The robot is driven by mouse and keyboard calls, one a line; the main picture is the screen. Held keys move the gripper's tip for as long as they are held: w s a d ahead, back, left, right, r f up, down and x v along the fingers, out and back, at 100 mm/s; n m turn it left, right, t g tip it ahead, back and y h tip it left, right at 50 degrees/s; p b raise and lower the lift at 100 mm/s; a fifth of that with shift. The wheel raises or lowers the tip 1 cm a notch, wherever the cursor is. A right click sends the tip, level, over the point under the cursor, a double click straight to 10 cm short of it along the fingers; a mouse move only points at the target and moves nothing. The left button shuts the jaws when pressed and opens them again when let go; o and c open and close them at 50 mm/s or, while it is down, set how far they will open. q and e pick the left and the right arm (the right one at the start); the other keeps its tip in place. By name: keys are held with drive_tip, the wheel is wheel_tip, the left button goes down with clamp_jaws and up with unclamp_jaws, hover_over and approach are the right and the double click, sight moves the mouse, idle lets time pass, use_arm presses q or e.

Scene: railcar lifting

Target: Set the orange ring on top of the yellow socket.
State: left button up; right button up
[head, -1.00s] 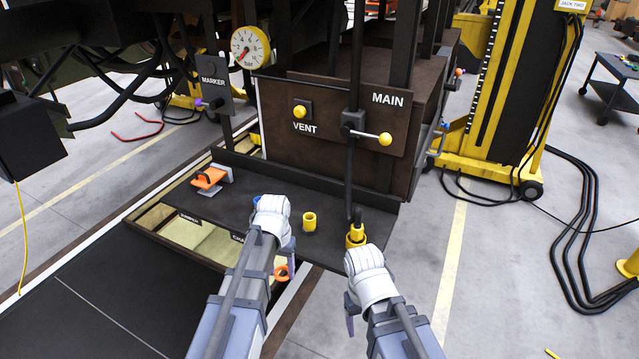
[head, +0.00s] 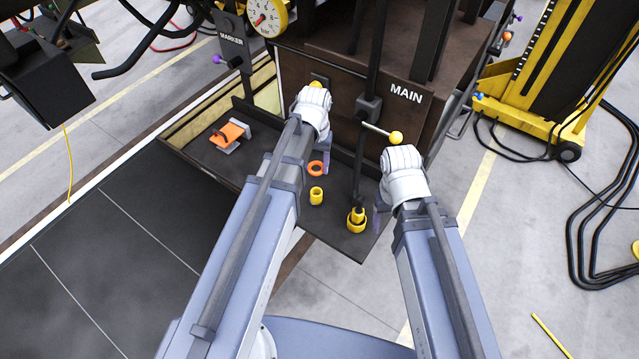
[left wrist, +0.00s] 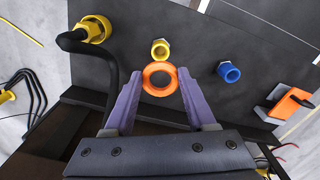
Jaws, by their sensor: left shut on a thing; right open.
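The orange ring (head: 310,169) is between the fingertips of my left gripper (head: 319,166), which is shut on it. In the left wrist view, the ring (left wrist: 148,78) lies flat across the purple fingertips (left wrist: 160,78). The yellow socket (head: 316,196) stands upright on the dark shelf, just in front of the ring in the head view. The socket (left wrist: 160,47) shows bare and apart from the ring in the left wrist view. My right gripper (head: 379,206) is open, near a yellow fitting, its fingers partly hidden by its wrist.
The dark shelf (head: 335,236) also bears a yellow fitting (head: 356,221) with a black hose, an orange clamp-like part (head: 230,134) and a blue socket (left wrist: 229,72), hidden in the head view. The MAIN panel (head: 430,105) with its yellow-knobbed lever (head: 396,137) rises behind.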

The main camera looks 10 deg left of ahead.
use_arm(q)
drive_tip(key=shift+f+b, duration=4.95)
drive_tip(key=shift+f, duration=0.05)
drive_tip(key=shift+s, duration=0.1)
drive_tip(key=shift+f+b, duration=0.55)
drive_tip(key=o, duration=1.3)
drive_tip(key=shift+r, duration=0.2)
